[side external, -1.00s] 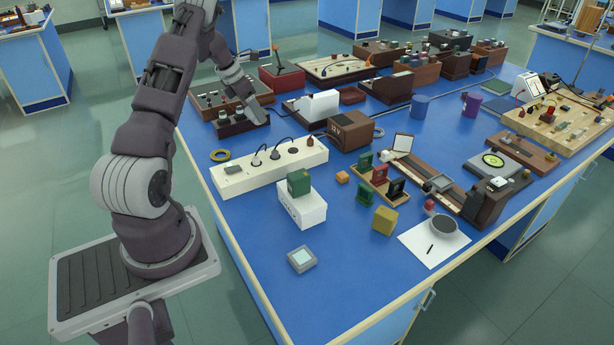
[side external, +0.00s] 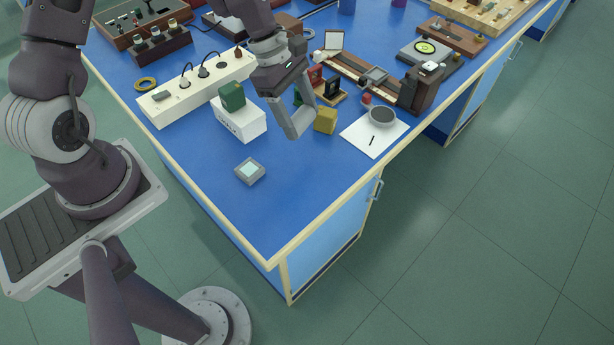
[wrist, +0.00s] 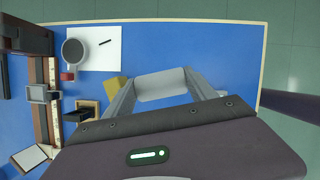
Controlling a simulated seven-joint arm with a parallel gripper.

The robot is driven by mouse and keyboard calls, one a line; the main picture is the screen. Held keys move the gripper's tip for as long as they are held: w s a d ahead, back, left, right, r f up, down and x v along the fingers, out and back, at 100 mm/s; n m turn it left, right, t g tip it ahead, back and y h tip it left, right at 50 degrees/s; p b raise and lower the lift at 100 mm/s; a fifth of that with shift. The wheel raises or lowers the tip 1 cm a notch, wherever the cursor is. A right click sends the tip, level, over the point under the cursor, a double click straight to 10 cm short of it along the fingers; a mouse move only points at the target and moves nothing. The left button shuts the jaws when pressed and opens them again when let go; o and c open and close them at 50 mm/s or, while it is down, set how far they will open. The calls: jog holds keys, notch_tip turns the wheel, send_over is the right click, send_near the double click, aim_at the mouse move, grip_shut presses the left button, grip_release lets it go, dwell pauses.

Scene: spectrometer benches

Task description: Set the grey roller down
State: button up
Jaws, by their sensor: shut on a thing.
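My gripper (wrist: 162,88) is shut on the grey roller (wrist: 162,83), which lies crosswise between the fingertips in the wrist view. In the side view my gripper (side external: 294,118) points down over the front part of the blue bench, between the white box and the yellow block. There the roller is hard to tell from the grey fingers. The yellow block (side external: 325,120) is just right of the fingers, and also shows in the wrist view (wrist: 112,88) beside one finger. I cannot tell the roller's exact height above the bench.
A white box (side external: 238,124) with a green block (side external: 231,96) on top stands left of my gripper. A grey square device (side external: 250,171) lies nearer the front.

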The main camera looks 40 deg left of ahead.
jog(key=s+d+m+g, duration=0.1)
jog(key=s+d+m, duration=0.25)
jog(key=d, duration=0.25)
jog(key=shift+n, duration=0.35)
jog(key=f, duration=0.8)
jog(key=shift+s+d+f, duration=0.1)
jog(key=shift+s+f, duration=0.1)
jog(key=shift+f, duration=0.2)
jog(key=o, duration=1.5)
